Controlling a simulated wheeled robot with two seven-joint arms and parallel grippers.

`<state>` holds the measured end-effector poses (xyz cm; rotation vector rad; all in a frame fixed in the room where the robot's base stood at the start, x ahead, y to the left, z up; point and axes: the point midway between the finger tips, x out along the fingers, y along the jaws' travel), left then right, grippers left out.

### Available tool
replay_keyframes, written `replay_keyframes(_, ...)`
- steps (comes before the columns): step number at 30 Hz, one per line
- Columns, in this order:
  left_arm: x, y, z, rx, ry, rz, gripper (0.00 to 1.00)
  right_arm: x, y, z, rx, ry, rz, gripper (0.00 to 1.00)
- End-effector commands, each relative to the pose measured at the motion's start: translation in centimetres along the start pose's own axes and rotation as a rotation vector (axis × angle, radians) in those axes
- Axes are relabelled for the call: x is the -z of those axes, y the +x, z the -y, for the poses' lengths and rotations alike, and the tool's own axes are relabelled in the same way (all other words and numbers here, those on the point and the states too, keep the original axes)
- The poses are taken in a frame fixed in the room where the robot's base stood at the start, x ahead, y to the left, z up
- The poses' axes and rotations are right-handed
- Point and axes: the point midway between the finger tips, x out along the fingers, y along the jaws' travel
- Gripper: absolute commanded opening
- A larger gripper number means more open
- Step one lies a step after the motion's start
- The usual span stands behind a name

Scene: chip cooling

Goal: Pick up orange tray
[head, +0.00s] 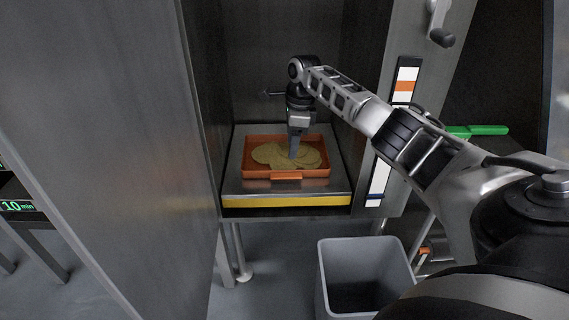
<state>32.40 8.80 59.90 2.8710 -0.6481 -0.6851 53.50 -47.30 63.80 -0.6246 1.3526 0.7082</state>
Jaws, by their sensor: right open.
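The orange tray (288,175) sits on a metal shelf with a yellow front edge, inside an open metal cabinet. Several flat tan chips (270,153) lie in the tray. My right arm reaches in from the right. My right gripper (294,155) points down over the middle of the tray, its fingertips at or just above the chips. The gap between its fingers is too small to make out here, and it holds nothing that I can see. My left gripper does not show.
The metal shelf (240,186) juts out at the cabinet's mouth. A grey bin (340,249) stands on the floor below right. A tall metal panel (120,140) fills the left side. A green-handled thing (478,131) lies at the right. A "10 min" sign (17,206) is at far left.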

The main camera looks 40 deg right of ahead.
Motion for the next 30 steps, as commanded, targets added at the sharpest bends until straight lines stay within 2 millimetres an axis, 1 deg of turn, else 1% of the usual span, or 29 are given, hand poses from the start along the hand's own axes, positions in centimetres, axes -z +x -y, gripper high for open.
replay_keyframes(1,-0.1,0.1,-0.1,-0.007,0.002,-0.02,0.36,0.1,1.6,-0.1,-0.003,0.0,-0.001,0.53)
replay_keyframes(3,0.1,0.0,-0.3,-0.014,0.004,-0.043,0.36,0.0,2.7,0.0,-0.001,-0.001,-0.001,0.53)
replay_keyframes(6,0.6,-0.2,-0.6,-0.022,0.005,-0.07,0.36,0.0,3.8,0.0,0.0,-0.001,0.0,0.53)
replay_keyframes(11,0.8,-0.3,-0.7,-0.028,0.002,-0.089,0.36,0.0,4.7,0.0,0.001,-0.003,0.0,0.53)
replay_keyframes(14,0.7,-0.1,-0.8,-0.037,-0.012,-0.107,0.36,-0.1,6.0,-0.2,0.001,-0.003,0.0,0.53)
replay_keyframes(15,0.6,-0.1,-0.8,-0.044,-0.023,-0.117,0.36,-0.1,6.8,-0.3,0.001,-0.004,-0.002,0.53)
replay_keyframes(19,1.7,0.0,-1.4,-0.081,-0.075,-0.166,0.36,-0.2,8.6,-0.4,0.001,-0.004,-0.001,0.53)
replay_keyframes(23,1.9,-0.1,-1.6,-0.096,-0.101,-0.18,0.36,-0.3,9.5,-0.4,0.002,-0.003,0.0,0.53)
replay_keyframes(30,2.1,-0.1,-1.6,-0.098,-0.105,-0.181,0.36,-0.3,9.5,-0.4,0.002,-0.004,0.0,0.53)
